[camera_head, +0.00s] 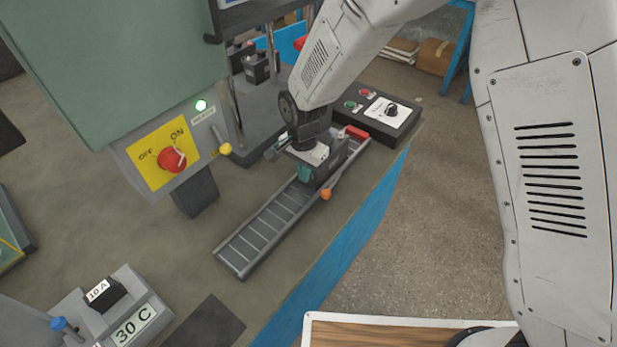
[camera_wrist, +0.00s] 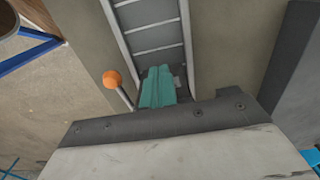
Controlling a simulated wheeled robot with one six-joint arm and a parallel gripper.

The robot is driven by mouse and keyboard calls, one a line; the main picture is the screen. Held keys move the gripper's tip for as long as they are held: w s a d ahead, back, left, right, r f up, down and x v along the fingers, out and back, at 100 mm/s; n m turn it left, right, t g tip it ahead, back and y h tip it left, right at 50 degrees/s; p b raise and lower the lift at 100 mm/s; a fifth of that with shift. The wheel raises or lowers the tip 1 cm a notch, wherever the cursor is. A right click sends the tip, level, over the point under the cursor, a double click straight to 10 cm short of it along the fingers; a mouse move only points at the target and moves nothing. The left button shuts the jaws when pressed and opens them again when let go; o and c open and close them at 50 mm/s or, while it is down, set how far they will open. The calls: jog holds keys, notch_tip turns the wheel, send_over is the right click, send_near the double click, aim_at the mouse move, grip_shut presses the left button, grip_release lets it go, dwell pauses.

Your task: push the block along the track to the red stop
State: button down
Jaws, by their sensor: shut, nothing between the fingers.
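The block (camera_head: 324,171) is dark, battery-like, and sits upright on the grey track (camera_head: 262,228), near its far end in the head view. The wrist view shows the teal fingers of my gripper (camera_wrist: 158,88) over the track (camera_wrist: 152,30). Most of the block is hidden there by my gripper's body.
An orange-knobbed lever (camera_head: 326,194) stands beside the track close to the block. A control box with buttons and a dial (camera_head: 385,112) lies past the stop. A yellow switch panel (camera_head: 167,155) is left. The near stretch of track is bare.

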jog(key=w+d, duration=0.1)
jog(key=w, duration=0.1)
jog(key=w+d, duration=0.2)
jog(key=w, duration=0.1)
jog(key=w+d, duration=0.2)
jog(key=w, duration=0.1)
jog(key=shift+d, duration=0.1)
jog(key=shift+s, duration=0.1)
jog(key=s+a, duration=0.1)
jog(key=s, duration=0.2)
jog(key=shift+a, duration=0.4)
jog(key=r, duration=0.2)
jog(key=a+r, duration=0.1)
jog(key=r, duration=0.1)
jog(key=shift+s, duration=0.15)
jog(key=r, duration=0.6)
jog(key=shift+d, duration=0.35)
